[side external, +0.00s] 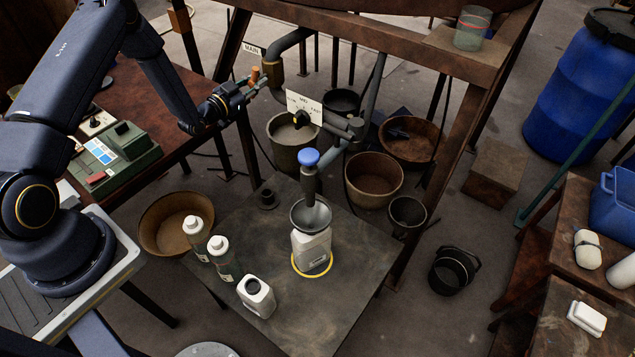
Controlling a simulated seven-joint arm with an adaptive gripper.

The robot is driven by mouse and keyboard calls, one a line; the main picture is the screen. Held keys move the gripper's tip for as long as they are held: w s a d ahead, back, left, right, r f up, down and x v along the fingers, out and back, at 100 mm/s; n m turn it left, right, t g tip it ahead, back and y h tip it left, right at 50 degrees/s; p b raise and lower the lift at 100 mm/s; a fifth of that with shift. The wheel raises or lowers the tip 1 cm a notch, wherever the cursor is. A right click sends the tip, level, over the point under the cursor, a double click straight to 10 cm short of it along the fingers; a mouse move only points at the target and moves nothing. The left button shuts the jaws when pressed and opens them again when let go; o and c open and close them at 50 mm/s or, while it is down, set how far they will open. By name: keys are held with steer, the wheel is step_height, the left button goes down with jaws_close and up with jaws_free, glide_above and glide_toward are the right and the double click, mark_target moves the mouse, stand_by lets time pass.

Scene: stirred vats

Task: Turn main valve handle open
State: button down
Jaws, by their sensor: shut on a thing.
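The main valve handle (254,74) is a small orange-brown lever on the dark pipe, below the white MAIN label (254,49). My gripper (258,82) reaches in from the left and is shut on the handle. Its fingers cover part of the handle. The handle's exact angle is too small to tell.
A white sign (304,107) with a black knob stands right of my gripper. Below are a blue-topped valve (309,157), a funnel (311,214) in a white bottle (311,247), and more bottles on the grey table (345,290). Buckets stand on the floor behind.

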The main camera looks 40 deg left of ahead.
steer(key=n, duration=0.5)
steer(key=shift+n, duration=0.3)
steer(key=c, duration=1.9)
jaws_free()
steer(key=n, duration=0.4)
steer(key=shift+n, duration=0.4)
steer(key=shift+o, duration=0.2)
steer(key=o, duration=1.1)
steer(key=shift+o, duration=0.2)
steer(key=shift+s, duration=0.15)
steer(key=s, duration=1.1)
steer(key=shift+s, duration=0.4)
